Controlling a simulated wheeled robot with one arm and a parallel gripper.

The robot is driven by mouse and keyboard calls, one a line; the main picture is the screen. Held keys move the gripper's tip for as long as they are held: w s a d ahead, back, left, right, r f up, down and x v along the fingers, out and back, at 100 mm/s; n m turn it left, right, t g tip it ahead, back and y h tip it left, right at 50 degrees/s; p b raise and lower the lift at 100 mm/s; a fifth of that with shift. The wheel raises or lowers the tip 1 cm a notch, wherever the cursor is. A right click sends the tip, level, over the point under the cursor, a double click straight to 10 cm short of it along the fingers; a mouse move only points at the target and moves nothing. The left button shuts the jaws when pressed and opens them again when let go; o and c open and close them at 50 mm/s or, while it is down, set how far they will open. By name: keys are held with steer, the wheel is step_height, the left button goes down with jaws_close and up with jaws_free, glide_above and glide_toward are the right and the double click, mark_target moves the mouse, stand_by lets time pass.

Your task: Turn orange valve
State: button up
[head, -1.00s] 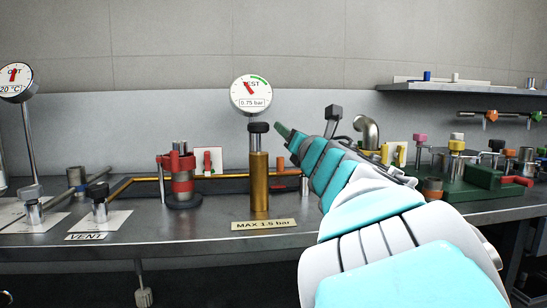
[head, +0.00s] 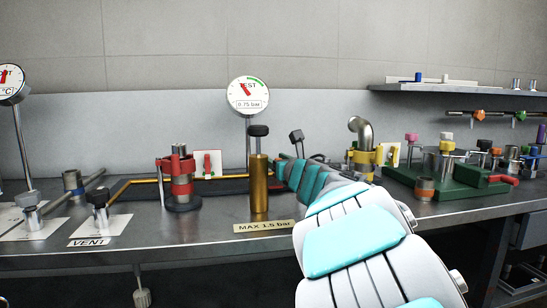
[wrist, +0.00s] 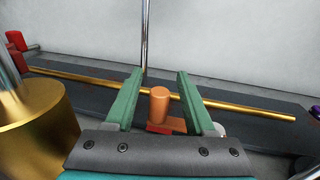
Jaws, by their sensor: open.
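An orange valve (wrist: 160,105) with an upright cylindrical knob shows in the wrist view, low in front of a dark rail. My gripper (wrist: 160,80) is open, with one green finger on each side of the knob. The fingers look apart from it, and I cannot tell whether either touches it. In the head view my gripper (head: 284,171) is low behind the right side of the brass cylinder, and my arm hides the orange valve there.
A brass cylinder (head: 259,185) with a black knob stands close left of my gripper. A gauge (head: 247,95) reading 0.75 bar is behind it. A red-clamped fitting (head: 181,180) stands left. A green block (head: 455,183) is right. An orange knob (head: 478,116) sits on the far-right pipe.

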steer(key=shift+w+a, duration=0.3)
steer(key=shift+w, duration=0.2)
jaws_close()
stand_by(1.3)
